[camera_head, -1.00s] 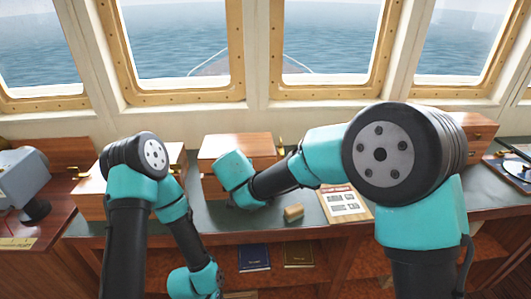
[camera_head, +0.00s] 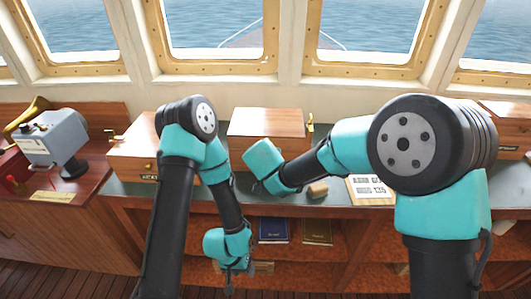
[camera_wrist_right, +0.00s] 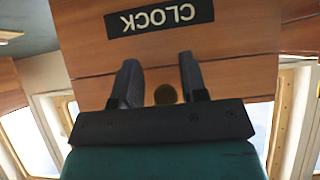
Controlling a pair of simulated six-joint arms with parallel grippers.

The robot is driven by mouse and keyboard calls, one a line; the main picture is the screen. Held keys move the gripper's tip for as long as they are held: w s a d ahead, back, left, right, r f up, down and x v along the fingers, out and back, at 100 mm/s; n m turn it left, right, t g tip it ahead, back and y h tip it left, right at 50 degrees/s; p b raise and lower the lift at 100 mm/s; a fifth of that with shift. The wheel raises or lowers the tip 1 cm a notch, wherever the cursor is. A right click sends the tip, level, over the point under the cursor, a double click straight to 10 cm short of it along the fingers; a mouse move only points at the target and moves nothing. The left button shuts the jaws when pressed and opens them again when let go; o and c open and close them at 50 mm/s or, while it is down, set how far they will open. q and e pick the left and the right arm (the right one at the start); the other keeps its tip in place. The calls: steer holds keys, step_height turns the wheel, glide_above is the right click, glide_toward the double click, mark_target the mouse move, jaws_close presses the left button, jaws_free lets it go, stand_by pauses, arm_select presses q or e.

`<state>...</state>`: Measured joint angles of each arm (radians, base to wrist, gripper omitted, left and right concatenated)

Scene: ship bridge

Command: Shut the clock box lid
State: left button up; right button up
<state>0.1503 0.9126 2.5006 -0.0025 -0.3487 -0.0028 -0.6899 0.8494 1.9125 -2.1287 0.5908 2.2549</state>
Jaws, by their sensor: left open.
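The clock box (camera_head: 266,122) is a wooden box in the middle of the desk, its lid looking flat on top in the head view. In the right wrist view its wooden front carries an upside-down CLOCK label (camera_wrist_right: 160,20), with a thin seam and a round brass knob (camera_wrist_right: 165,95). My right gripper (camera_wrist_right: 159,82) is open at this front, a finger on each side of the knob; I cannot tell if it touches. In the head view my right wrist hides its fingers. My left gripper (camera_head: 230,280) is open and empty, low in front of the desk's shelf.
Another wooden box (camera_head: 130,158) stands left of the clock box, partly behind my left arm. A small wooden block (camera_head: 318,190) and a printed card (camera_head: 358,188) lie on the desk right of my right wrist. Books (camera_head: 273,231) lie on the shelf below.

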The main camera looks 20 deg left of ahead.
steer(key=shift+o, duration=1)
steer(key=shift+r, duration=0.2)
steer(key=shift+r, duration=0.15)
steer(key=v, duration=1.7)
steer(key=shift+s+d, duration=0.1)
